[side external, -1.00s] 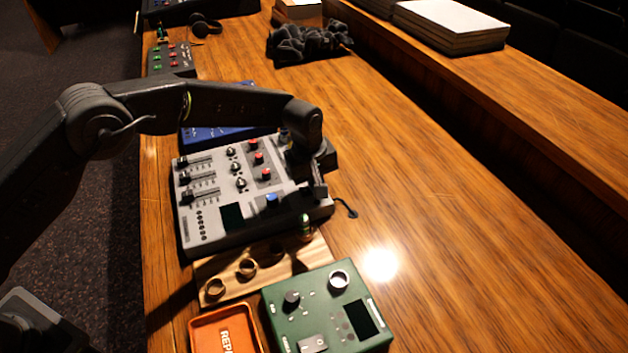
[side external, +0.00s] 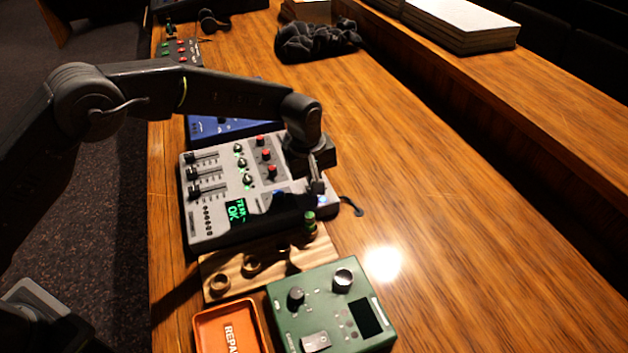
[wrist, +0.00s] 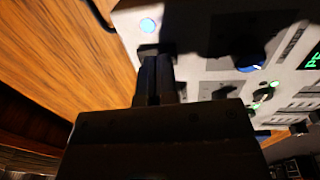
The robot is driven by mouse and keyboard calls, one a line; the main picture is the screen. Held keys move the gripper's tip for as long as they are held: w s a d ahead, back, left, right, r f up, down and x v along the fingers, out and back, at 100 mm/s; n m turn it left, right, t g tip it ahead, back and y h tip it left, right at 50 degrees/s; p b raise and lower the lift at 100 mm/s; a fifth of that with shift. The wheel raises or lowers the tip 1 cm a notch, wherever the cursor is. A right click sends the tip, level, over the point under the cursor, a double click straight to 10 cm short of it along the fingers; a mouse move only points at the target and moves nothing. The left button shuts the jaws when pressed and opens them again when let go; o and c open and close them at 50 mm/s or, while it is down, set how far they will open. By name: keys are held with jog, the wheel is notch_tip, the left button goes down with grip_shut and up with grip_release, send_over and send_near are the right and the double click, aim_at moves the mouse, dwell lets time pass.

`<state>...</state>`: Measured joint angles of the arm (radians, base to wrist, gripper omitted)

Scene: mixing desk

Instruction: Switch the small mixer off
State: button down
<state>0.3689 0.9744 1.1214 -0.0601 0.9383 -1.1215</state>
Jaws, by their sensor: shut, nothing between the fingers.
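The small grey mixer (side external: 213,222) lies on the wooden desk, with faders, red and black knobs and a screen (side external: 237,211) lit with green text. Part of it fills the upper right of the wrist view (wrist: 205,75), where a round light (wrist: 148,25) glows blue-white near its edge. My gripper (side external: 318,186) is shut and empty, low over the mixer's right end. In the wrist view its fingertips (wrist: 158,62) are at a small dark part by that light. The fingers cover this part, so contact and switch position cannot be told.
A wooden rack (side external: 232,263) with rings, a green box (side external: 325,315) with knobs and an orange tray (side external: 199,330) are in front. A blue device (side external: 205,127) is behind. A black cloth (side external: 318,40) lies farther back. The desk's right side is clear.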

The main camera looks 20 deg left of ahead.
notch_tip(320, 180, up, 13)
jog(key=s+a, duration=0.1)
jog(key=shift+f, duration=0.15)
jog(key=shift+w+d+r, duration=0.2)
jog(key=shift+w+d, duration=0.25)
jog(key=shift+w, duration=0.1)
jog(key=f, duration=0.9)
jog(key=w+d+f, duration=0.1)
jog(key=f, duration=0.4)
jog(key=shift+w+d, duration=0.1)
